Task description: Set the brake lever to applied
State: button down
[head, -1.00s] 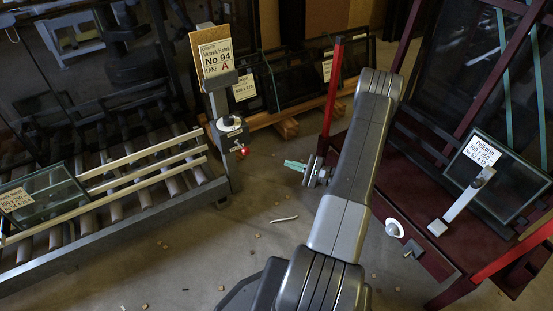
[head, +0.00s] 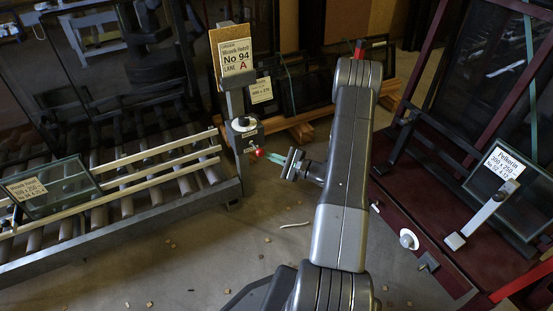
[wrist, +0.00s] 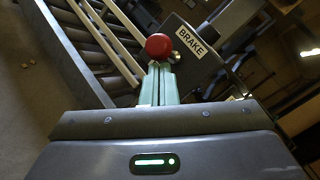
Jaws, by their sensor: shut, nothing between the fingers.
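The brake lever ends in a red ball knob (head: 258,153) at the side of a grey control box (head: 244,128) on the post by the roller conveyor. In the wrist view the red knob (wrist: 158,46) is straight ahead of my fingers, beside a white label reading BRAKE (wrist: 191,41). My gripper (head: 268,155) has green fingers, shut and empty, with the tips at the knob. In the wrist view the tips of my gripper (wrist: 160,66) lie just below the knob; I cannot tell whether they touch. Most of the lever's rod is hidden behind the knob.
The roller conveyor (head: 125,205) with pale wooden rails fills the left. A sign board (head: 236,58) reading No 94, Lane A tops the post. A maroon frame (head: 420,200) holding a glass pane stands at the right. The floor between is open, with small scraps.

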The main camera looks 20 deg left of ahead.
jog(key=r+p, duration=0.1)
jog(key=r+m+h+p, duration=0.1)
jog(key=r+h, duration=0.1)
jog(key=r, duration=0.1)
jog(key=shift+w+a+g+p, duration=0.3)
jog(key=shift+p, duration=0.1)
jog(key=d+r, duration=0.1)
jog(key=d, duration=1.2)
jog(key=shift+w, duration=0.35)
